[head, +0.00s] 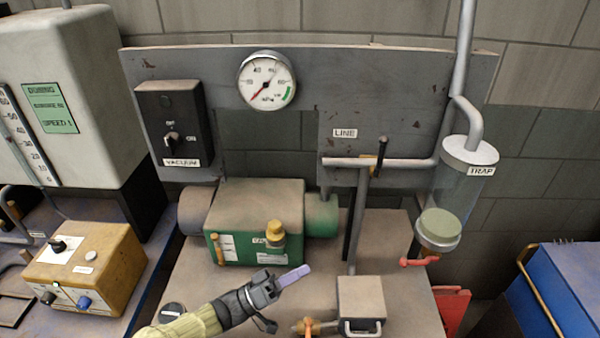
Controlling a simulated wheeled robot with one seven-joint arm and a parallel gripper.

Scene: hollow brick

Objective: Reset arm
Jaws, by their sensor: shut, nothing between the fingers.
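My gripper (293,277) is in the lower middle of the head view, with its fingers together and pointing right and slightly up. Nothing shows between the fingers. My arm comes in from the bottom edge, left of centre. The gripper appears in front of the green pump (258,217), just below its yellow cap (275,232); I cannot tell the gap between them.
Behind are a vacuum switch box (174,122), a gauge (266,81), the LINE pipe (400,162) and the trap (462,190). A tan control box (88,268) is left.

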